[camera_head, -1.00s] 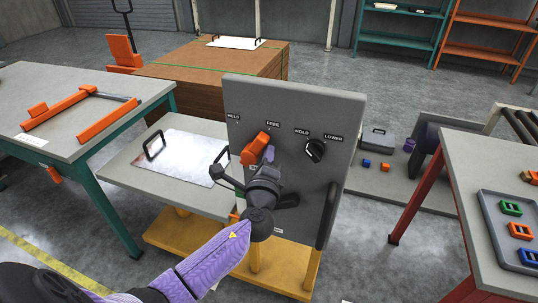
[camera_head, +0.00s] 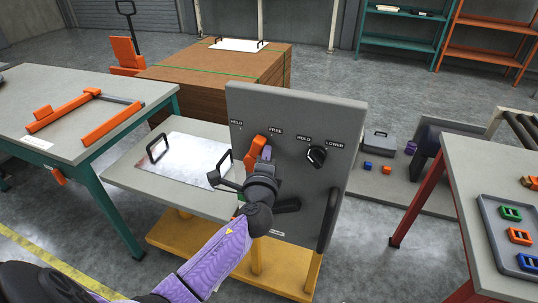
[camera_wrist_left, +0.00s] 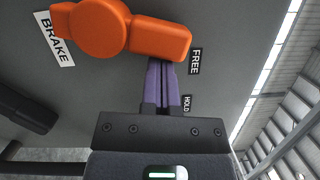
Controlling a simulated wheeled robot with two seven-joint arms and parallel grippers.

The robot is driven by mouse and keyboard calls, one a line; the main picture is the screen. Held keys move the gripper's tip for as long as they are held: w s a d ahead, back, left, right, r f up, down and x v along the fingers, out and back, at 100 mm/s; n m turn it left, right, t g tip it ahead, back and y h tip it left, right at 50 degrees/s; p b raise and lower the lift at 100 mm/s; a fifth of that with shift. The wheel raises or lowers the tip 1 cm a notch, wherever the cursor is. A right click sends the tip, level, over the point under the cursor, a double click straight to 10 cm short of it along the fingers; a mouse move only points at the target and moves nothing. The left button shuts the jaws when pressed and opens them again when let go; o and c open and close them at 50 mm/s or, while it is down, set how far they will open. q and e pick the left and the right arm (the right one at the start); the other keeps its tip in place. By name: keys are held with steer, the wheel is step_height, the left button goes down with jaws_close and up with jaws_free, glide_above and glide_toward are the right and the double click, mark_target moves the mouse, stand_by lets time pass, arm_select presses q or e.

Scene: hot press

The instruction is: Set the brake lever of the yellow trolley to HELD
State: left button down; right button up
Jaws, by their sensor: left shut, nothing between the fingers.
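The yellow trolley (camera_head: 172,238) carries an upright grey panel (camera_head: 300,215). The orange brake lever (camera_head: 254,154) on the panel points up toward the FREE label (camera_head: 275,132); the HELD label (camera_head: 236,123) is to its left. In the left wrist view, the lever (camera_wrist_left: 160,37) extends from its round hub toward FREE. My left gripper (camera_head: 266,153) is at the FREE side of the lever, its purple fingers shut with nothing between them. In the wrist view, the fingertips (camera_wrist_left: 163,62) are right against or very near the lever's side; I cannot tell contact. My right gripper is out of view.
A black HOLD/LOWER knob (camera_head: 316,157) is just right of my fingers, and a dark handle (camera_head: 327,220) is at the panel's right edge. A metal plate (camera_head: 190,158) with handles lies on the trolley deck. Tables stand left (camera_head: 70,120) and right (camera_head: 460,180).

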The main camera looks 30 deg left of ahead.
mark_target(252, 145)
arm_select(q)
steer(key=n+p, duration=0.1)
steer(key=a+r+n, duration=0.1)
steer(key=n, duration=0.1)
steer(key=a+n+p, duration=0.1)
steer(key=shift+s+r+g+h+p, duration=0.25)
steer(key=shift+r+g+h+p, duration=0.05)
steer(key=shift+r+g, duration=0.1)
steer(key=n+p, duration=0.1)
steer(key=a+n, duration=0.1)
steer(key=shift+s+a+n+g+p, duration=0.1)
steer(key=shift+s+n+g+p, duration=0.1)
steer(key=shift+n+g+p, duration=0.15)
steer(key=shift+a+n+h+p, duration=0.4)
steer(key=shift+n+p, duration=0.1)
steer(key=shift+n, duration=0.15)
